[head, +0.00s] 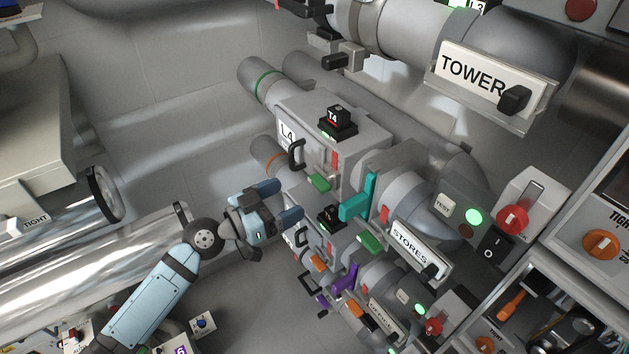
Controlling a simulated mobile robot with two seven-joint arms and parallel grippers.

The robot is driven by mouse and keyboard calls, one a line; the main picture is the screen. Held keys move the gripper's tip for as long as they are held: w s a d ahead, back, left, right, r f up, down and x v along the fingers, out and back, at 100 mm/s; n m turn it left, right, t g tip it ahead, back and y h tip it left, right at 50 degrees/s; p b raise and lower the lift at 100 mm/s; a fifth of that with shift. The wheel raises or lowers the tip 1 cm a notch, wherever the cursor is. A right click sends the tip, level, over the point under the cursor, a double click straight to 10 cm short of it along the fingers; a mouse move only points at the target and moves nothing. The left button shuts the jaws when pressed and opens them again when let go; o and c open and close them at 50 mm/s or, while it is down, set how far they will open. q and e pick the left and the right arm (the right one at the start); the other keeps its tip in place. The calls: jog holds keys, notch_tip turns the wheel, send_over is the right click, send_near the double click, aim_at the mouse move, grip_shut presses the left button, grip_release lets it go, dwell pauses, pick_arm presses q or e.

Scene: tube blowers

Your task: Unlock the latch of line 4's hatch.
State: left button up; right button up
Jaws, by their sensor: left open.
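Line 4's grey box (352,135) carries an L4 label (287,132) and a black block marked T4 (336,120) on top. On its near face are a black handle (296,154), a red strip (334,160) and a green piece (319,183) at the lower edge. I cannot tell for sure which of these is the latch, or its state. My left gripper (285,202) is open, with dark blue fingers, left of and below the green piece. It appears empty and apart from the box. My right gripper is not in view.
A teal lever (357,201) stands right of the gripper, by the STORES pipe (418,243). A similar unit with orange and purple parts (345,284) lies below. The TOWER pipe (486,80) is at upper right. Floor (150,90) is free at upper left.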

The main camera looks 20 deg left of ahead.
aim_at(315, 185)
pick_arm(q)
jog(key=p+x, duration=0.1)
jog(key=x, duration=0.6)
jog(key=shift+w+d, duration=0.1)
jog(key=shift+w, duration=0.05)
jog(key=shift+w+d, duration=0.2)
jog(key=shift+w, duration=0.05)
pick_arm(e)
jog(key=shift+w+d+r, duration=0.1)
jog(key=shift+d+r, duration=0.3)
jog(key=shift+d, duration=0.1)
pick_arm(q)
jog(key=shift+c, duration=0.5)
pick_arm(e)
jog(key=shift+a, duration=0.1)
pick_arm(q)
jog(key=c, duration=0.8)
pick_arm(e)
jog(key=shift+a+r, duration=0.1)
